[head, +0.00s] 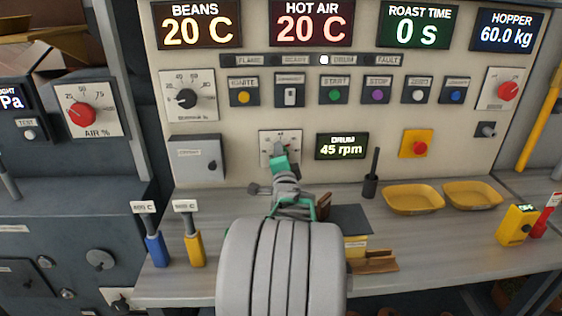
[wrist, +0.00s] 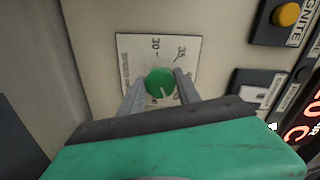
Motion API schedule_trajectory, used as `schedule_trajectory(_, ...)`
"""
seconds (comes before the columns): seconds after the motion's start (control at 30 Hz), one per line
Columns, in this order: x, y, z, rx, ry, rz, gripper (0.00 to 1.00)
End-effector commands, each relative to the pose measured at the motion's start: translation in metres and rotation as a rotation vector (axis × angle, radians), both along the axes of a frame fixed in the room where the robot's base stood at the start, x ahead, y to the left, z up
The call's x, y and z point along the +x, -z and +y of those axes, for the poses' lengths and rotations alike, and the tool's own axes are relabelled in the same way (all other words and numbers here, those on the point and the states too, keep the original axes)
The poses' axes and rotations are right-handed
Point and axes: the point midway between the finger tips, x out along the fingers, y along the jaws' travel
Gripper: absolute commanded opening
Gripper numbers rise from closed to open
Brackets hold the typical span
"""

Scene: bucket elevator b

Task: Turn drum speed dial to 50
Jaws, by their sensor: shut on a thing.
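The drum speed dial's white plate (head: 268,138) is on the panel in the head view, left of the drum display (head: 342,146), which reads 45 rpm. My gripper (head: 280,152) reaches up to the dial and hides its knob in that view. In the wrist view the dial's round green knob (wrist: 159,82) sits between the two grey fingers of my gripper (wrist: 161,90). The fingers are shut on the knob from both sides. The plate (wrist: 133,50) shows tilted there, with a 30 mark legible. The knob's pointer setting is partly hidden.
A grey box (head: 197,158) is on the panel left of the dial. A row of buttons, including a green start button (head: 334,95), runs above. Yellow trays (head: 413,198) and a dark upright holder (head: 371,184) are on the counter to the right. Blue-handled (head: 156,250) and yellow-handled tools stand front left.

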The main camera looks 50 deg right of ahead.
Motion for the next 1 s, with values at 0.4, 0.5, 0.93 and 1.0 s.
schedule_trajectory(0.4,-0.0003,0.0003,-0.0003,0.245,0.0,-0.282,0.0)
schedule_trajectory(0.5,-0.0003,0.0001,-0.0003,0.293,0.0,-0.337,0.0)
schedule_trajectory(0.93,-0.0002,-0.0011,-0.0002,0.406,0.001,-0.462,0.0)
schedule_trajectory(1.0,-0.0003,-0.0012,-0.0003,0.411,0.001,-0.468,0.0)
